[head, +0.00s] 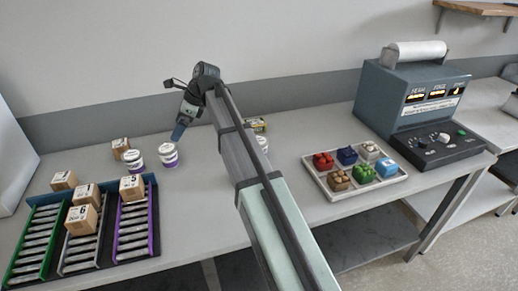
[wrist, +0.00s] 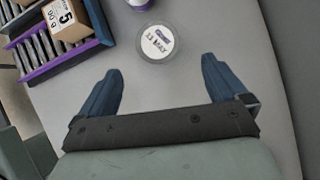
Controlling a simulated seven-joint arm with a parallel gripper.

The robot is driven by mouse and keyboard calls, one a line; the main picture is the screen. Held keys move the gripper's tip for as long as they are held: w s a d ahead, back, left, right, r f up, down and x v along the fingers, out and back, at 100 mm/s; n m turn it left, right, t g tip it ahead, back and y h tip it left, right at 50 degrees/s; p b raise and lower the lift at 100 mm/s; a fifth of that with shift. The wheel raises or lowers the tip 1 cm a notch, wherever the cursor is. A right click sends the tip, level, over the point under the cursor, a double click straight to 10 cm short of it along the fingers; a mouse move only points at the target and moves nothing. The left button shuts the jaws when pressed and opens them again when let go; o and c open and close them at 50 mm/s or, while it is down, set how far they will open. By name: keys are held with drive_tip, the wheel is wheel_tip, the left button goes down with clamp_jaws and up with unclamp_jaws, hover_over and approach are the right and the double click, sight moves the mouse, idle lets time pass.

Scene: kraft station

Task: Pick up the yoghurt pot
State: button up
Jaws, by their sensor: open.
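Two white yoghurt pots with purple on them stand side by side on the grey table, a left pot (head: 134,159) and a right pot (head: 168,156). My gripper (head: 178,134) is above the table, close over the right pot. In the wrist view my gripper (wrist: 160,70) is open and empty, its two blue fingers apart. A round pot lid (wrist: 160,43) with a date label lies just beyond the fingertips, centred between them and not enclosed. Part of another pot (wrist: 138,4) shows at the top edge.
A rack with green, grey and purple roller lanes (head: 154,222) holds numbered cardboard boxes at the left. A small box (head: 120,148) stands behind the left pot. A tray of coloured items (head: 312,172) and a blue-grey machine (head: 385,98) are at the right.

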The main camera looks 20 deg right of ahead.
drive_tip(key=w+d+r+m+t, duration=0.1)
drive_tip(key=d+r, duration=0.2)
drive_tip(key=d, duration=0.7)
drive_tip(key=n+g+h, duration=0.2)
drive_tip(key=n+h, duration=0.4)
drive_tip(key=n, duration=0.2)
hover_over(263, 141)
drive_tip(key=a, duration=0.2)
drive_tip(key=f, duration=0.5)
drive_tip(key=w+f, duration=0.1)
drive_tip(key=f, duration=0.2)
drive_tip(key=shift+d+f, duration=0.2)
drive_tip(key=shift+f, duration=0.15)
drive_tip(key=shift+d+f, duration=0.2)
drive_tip(key=shift+f, duration=2.4)
drive_tip(key=c, duration=1)
